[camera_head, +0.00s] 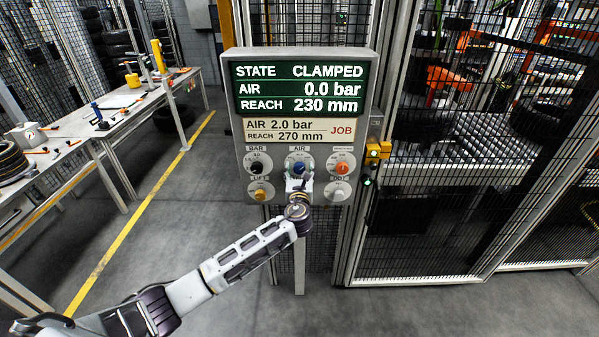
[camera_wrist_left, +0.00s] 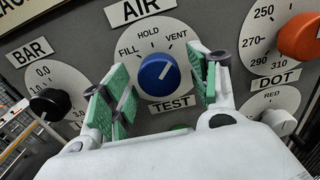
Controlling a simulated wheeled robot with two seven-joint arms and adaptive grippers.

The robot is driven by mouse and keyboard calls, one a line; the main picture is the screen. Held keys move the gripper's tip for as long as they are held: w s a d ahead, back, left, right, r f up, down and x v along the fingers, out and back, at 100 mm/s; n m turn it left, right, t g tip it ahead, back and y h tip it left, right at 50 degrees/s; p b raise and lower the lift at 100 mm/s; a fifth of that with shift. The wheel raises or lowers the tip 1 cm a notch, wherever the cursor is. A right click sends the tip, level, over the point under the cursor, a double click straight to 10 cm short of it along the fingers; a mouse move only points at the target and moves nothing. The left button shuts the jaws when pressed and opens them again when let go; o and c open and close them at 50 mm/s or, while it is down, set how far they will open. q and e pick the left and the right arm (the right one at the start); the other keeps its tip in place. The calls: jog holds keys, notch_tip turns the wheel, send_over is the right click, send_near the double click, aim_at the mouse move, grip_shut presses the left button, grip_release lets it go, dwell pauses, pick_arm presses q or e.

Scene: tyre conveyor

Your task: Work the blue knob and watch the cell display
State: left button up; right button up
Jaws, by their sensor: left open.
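The blue knob (camera_head: 299,168) is on the grey panel (camera_head: 248,132), under the label AIR. In the left wrist view the blue knob (camera_wrist_left: 155,76) has a white mark pointing up and right, towards VENT. My left gripper (camera_head: 298,184) is in front of the panel. Its green-padded fingers (camera_wrist_left: 163,92) are open, one on each side of the knob; contact is not visible. The cell display (camera_head: 304,88) reads STATE CLAMPED, AIR 0.0 bar, REACH 230 mm. The job card (camera_head: 298,131) reads AIR 2.0 bar, REACH 270 mm. My right gripper is not in view.
A black BAR knob (camera_head: 257,168) and an orange knob (camera_head: 342,168) flank the blue one. A yellow knob (camera_head: 260,194) and a white DOT knob (camera_head: 338,193) sit below. A mesh fence (camera_head: 455,225) stands right; a workbench (camera_head: 150,101) stands left. The floor between is clear.

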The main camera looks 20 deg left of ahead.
pick_arm(q)
jog(key=shift+c, duration=0.2)
jog(key=c, duration=1)
jog(key=shift+o, duration=0.2)
